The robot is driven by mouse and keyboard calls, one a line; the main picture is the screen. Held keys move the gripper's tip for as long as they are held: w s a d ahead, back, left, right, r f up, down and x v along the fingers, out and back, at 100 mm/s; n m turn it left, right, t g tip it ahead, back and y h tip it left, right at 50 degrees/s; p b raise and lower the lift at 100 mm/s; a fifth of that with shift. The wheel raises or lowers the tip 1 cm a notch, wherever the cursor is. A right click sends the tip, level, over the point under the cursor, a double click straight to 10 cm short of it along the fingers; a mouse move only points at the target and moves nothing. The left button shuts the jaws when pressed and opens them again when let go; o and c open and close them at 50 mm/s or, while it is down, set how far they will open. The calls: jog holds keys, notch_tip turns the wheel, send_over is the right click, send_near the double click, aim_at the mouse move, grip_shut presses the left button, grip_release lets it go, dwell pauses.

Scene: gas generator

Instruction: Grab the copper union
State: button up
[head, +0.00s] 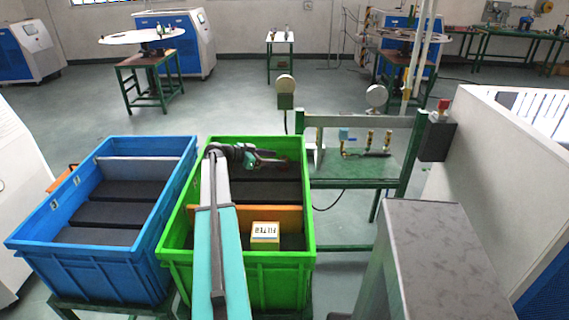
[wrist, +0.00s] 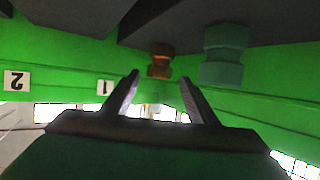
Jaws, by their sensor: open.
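The copper union (wrist: 160,61), a small brown-orange fitting, shows in the wrist view against the green crate wall, just beyond my fingertips. My gripper (wrist: 159,77) is open, its two fingers spread to either side below the union in the picture, with nothing seen held between them. A larger teal fitting (wrist: 224,56) is close to the right of the copper union. In the head view my gripper (head: 276,161) is inside the far part of the green crate (head: 236,267). I cannot make out the copper union clearly there.
An orange divider (head: 285,217) crosses the green crate, with a box marked FILTER (head: 265,232) on the near side. A blue crate (head: 105,277) stands to the left. A green bench with fittings (head: 365,168) stands right of the green crate. The crate walls are close around my gripper.

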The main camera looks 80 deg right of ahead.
aim_at(283, 158)
jog(key=shift+s+d, duration=0.1)
jog(key=shift+s, duration=0.05)
jog(key=shift+p+x, duration=1.25)
jog(key=shift+x, duration=1.3)
jog(key=c, duration=1.2)
jog(key=shift+r, duration=0.15)
jog(key=shift+r+b, duration=1.45)
jog(key=shift+r, duration=3.4)
